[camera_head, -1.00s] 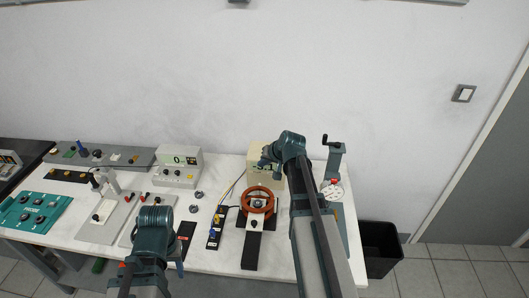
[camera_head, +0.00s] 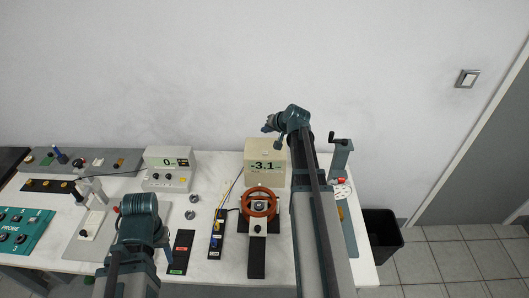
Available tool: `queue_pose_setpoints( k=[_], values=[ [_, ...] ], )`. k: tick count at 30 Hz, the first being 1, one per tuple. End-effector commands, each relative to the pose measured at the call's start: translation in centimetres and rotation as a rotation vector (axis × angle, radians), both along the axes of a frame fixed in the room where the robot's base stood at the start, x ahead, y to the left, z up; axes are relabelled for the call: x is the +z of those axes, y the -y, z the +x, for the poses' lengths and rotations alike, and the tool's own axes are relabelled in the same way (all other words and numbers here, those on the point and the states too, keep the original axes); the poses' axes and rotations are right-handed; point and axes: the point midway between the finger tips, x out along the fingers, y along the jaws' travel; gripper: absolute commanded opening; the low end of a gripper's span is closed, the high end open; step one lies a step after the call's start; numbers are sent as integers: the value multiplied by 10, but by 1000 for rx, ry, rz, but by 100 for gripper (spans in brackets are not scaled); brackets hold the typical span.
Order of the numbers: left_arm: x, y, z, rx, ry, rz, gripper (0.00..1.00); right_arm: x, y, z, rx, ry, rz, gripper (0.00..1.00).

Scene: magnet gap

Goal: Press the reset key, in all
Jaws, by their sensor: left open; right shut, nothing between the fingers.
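A beige box with a display reading -3.1 (camera_head: 264,166) stands at the back of the table, behind a red-brown ring (camera_head: 259,202) on a dark stand. A grey meter reading 0 (camera_head: 168,162) with knobs stands to its left. I cannot tell which small button is the reset key. My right gripper (camera_head: 268,127) is shut and empty, raised above the beige box and apart from it. My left gripper (camera_head: 166,252) is low at the front left, mostly hidden by its own wrist, and holds nothing that I can see.
A black strip with coloured labels (camera_head: 180,252) and a strip with blue and yellow knobs (camera_head: 217,232) lie mid-table. A teal panel (camera_head: 22,232) is at left. A crank stand (camera_head: 339,155) is right of my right arm. A black bin (camera_head: 382,238) stands on the floor.

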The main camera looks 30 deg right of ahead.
Motion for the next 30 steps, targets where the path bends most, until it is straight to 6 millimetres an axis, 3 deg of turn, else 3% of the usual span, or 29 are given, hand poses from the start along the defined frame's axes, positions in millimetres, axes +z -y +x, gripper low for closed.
queue_pose_setpoints(
  k=[8,24,30],
  values=[
    [-14,0,0,-1,0,0,50,-14,0,0,1,-1,0,0],
    [-82,0,0,-2,0,1,50,-82,0,0,1,-1,0,0],
    [-89,0,0,-2,0,1,50,-89,0,0,1,-1,0,0]
  ],
)
